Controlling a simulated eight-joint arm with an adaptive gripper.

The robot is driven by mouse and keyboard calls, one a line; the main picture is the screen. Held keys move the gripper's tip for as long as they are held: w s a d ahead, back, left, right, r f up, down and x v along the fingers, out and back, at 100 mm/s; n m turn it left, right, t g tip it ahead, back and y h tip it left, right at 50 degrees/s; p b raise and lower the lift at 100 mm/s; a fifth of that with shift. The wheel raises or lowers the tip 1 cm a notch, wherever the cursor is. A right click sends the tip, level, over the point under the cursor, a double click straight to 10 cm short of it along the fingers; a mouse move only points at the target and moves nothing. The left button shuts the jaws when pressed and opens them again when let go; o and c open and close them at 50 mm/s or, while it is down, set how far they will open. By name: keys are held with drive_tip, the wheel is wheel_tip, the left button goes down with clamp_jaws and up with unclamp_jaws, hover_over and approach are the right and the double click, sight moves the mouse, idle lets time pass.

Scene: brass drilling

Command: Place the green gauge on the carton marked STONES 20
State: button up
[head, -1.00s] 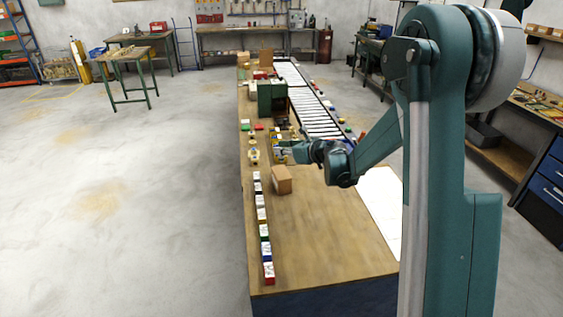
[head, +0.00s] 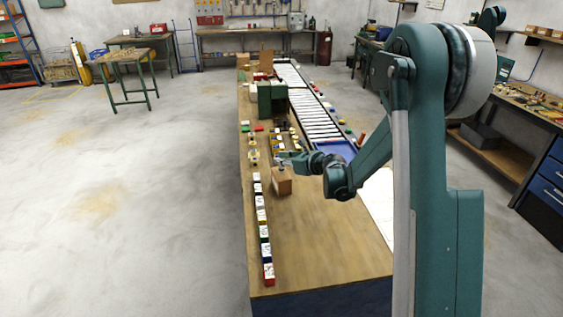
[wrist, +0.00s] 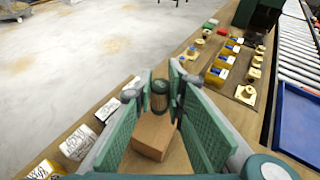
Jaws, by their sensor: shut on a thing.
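The gauge (wrist: 159,96) is a small, dark, greenish-brown cylinder between my fingertips in the wrist view. My gripper (wrist: 160,88) is shut on it; it also shows in the head view (head: 285,162), over a plain brown carton (head: 282,187). In the wrist view, the carton (wrist: 153,136) lies below my fingers, and the gauge overlaps its far end. I cannot tell whether the gauge touches the carton. No STONES 20 marking can be read on the carton's visible faces.
A row of small white-topped blocks (head: 262,228) runs along the table's left edge. Yellow and blue parts stand on a board (wrist: 228,70) beyond the carton. A blue tray (wrist: 298,125) and a roller conveyor (head: 310,105) lie to the right. The near tabletop (head: 310,245) is clear.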

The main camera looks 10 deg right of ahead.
drive_tip(key=shift+f, duration=0.2)
drive_tip(key=o, duration=0.9)
drive_tip(key=shift+r, duration=0.1)
drive_tip(key=shift+s+r, duration=0.1)
drive_tip(key=v, duration=1.2)
idle(0.4)
